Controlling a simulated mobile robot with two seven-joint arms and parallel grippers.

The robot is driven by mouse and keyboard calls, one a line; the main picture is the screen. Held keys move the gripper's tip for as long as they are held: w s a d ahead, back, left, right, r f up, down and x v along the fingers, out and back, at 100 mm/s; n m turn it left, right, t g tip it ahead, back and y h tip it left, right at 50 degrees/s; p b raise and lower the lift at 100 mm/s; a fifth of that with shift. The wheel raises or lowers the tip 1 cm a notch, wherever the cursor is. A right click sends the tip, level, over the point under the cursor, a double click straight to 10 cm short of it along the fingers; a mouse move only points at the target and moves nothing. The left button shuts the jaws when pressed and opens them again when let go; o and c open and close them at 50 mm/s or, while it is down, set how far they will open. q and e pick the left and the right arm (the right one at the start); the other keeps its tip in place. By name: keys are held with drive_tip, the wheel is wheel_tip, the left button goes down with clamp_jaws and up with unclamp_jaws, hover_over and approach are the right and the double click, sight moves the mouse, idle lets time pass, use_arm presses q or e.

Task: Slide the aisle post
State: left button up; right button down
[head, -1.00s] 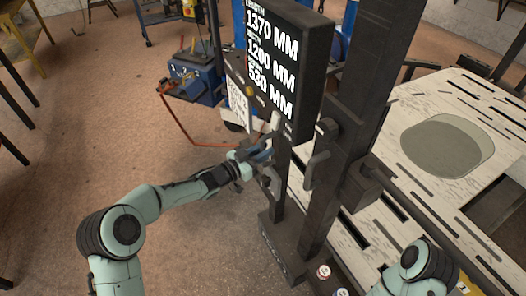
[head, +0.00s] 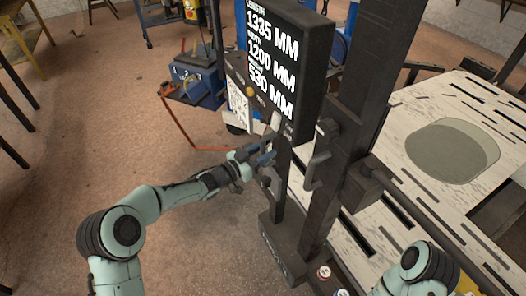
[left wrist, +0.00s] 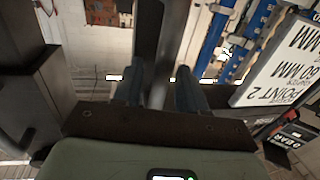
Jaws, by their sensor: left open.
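The tall dark post (head: 362,85) stands at the front edge of the bench, on a dark foot (head: 278,250). A thinner dark upright (head: 283,160) stands to its left, below the display. My left gripper (head: 264,152) is at this upright, just under the display. In the left wrist view its two fingers (left wrist: 160,90) are apart, with a dark vertical bar (left wrist: 158,45) between them. I cannot tell whether they touch it. My right arm shows at the lower right; its gripper is out of view.
The display (head: 285,62) reads length 1335, width 1200 and 530 mm. The pale slotted bench (head: 480,120) with a grey-green oval lies right. A blue toolbox (head: 195,85) and orange hose (head: 180,130) are behind.

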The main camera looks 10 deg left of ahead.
use_arm(q)
drive_tip(key=v, duration=1.3)
drive_tip(key=shift+s+a, duration=0.15)
idle(0.3)
